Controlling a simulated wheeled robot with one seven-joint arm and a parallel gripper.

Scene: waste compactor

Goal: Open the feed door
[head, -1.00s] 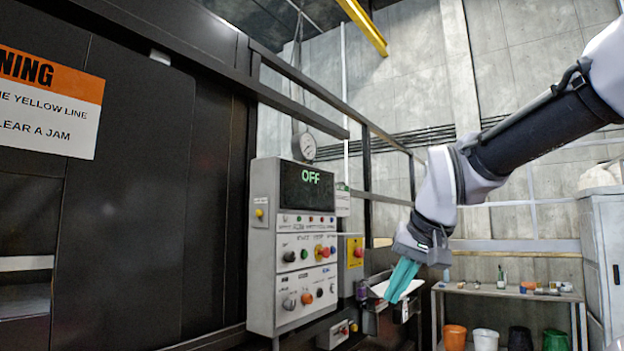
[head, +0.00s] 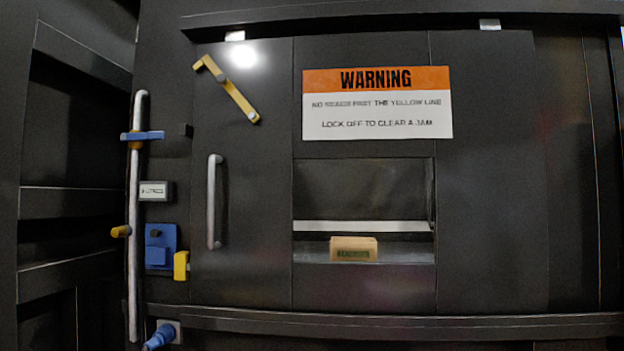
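The feed door (head: 485,215) appears to be the wide dark panel under a top rail, and it looks shut. A vertical grey bar handle (head: 214,202) is on its left part. A yellow bar (head: 228,88) sits slanted at the upper left, running down to the right. A yellow block (head: 181,265) is at the left edge, beside a blue box (head: 161,248). An orange and white warning sign (head: 377,118) is above a recessed opening (head: 364,190). A tan block (head: 354,248) sits on the opening's lower ledge. My gripper is not in view now.
A blue fitting (head: 160,337) sticks out low at left. A horizontal rail (head: 400,322) runs below.

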